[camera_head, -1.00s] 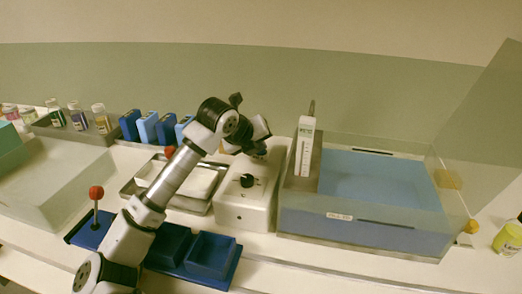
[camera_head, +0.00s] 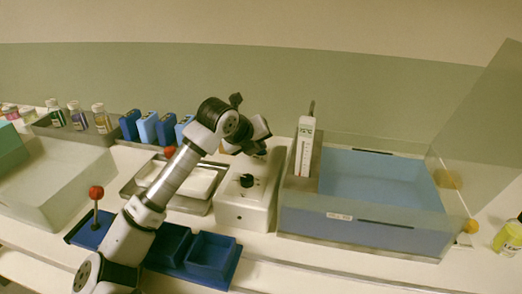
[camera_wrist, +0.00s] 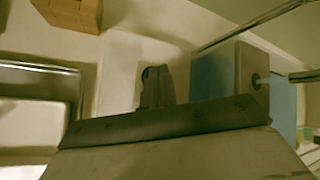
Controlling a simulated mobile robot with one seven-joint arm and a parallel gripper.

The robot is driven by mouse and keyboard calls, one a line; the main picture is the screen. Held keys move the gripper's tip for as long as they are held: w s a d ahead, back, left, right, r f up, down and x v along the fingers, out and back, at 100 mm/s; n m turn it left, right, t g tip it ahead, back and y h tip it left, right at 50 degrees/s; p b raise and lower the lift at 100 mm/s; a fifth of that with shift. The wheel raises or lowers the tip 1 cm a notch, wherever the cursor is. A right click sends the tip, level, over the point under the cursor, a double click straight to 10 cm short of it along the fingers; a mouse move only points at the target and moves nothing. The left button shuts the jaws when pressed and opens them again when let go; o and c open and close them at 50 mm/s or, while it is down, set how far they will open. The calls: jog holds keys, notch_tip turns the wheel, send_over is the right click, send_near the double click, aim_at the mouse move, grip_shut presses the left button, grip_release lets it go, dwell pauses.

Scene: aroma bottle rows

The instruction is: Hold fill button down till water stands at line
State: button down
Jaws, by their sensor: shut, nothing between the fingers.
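My gripper (camera_head: 260,151) is shut and empty, pointing down over the back of a white box (camera_head: 232,209) with a black knob (camera_head: 247,181) on top. In the wrist view, my gripper (camera_wrist: 157,76) reaches over the pale box top. The fill button cannot be made out; the fingertips and hand cover that part, and I cannot tell whether they touch it. To the right stands a clear tank (camera_head: 300,221) holding blue water (camera_head: 375,180). A white upright gauge (camera_head: 305,148) with a scale stands at its left end; the line is too small to read.
A metal tray (camera_head: 133,187) with a white pad lies left of the box. Blue cartridges (camera_head: 147,128) and small bottles (camera_head: 78,117) stand behind. A blue holder (camera_head: 240,262) with a red-balled stick (camera_head: 96,193) is in front. A yellow-green jar (camera_head: 508,238) is far right.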

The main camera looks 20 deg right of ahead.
aim_at(259, 153)
jog(key=shift+r, duration=0.1)
jog(key=shift+r+p, duration=0.3)
jog(key=shift+r, duration=0.4)
jog(key=shift+r+p, duration=1.3)
jog(key=shift+r, duration=1.25)
jog(key=shift+f, duration=0.1)
